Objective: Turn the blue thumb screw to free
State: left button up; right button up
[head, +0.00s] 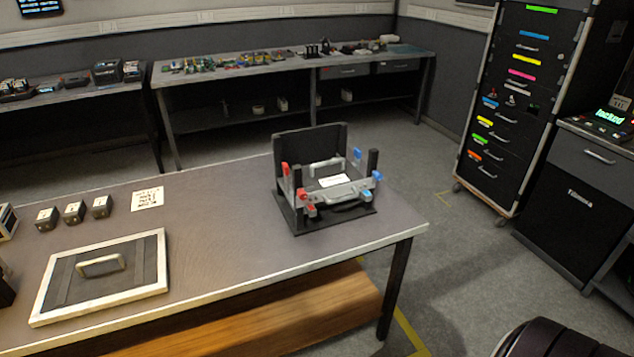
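A black fixture (352,217) stands on the near workbench, close to its right end. It has an upright back plate, posts and a grey metal frame (342,191) with a handle. Small blue parts sit on its right side: one at the back (357,153), one at the right (377,175) and one at the front (364,193). Red parts (301,193) sit on its left side. The parts are too small to tell which is the blue thumb screw or how it is turned. Neither of my grippers is in view.
The near workbench (215,230) also holds a framed panel with a handle (100,275), small dark blocks (74,212) and a printed card (147,198). A tall drawer cabinet (520,100) stands at the right. Floor (450,260) is open right of the bench.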

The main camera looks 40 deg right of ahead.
aim_at(378, 176)
jog(key=z, duration=1.55)
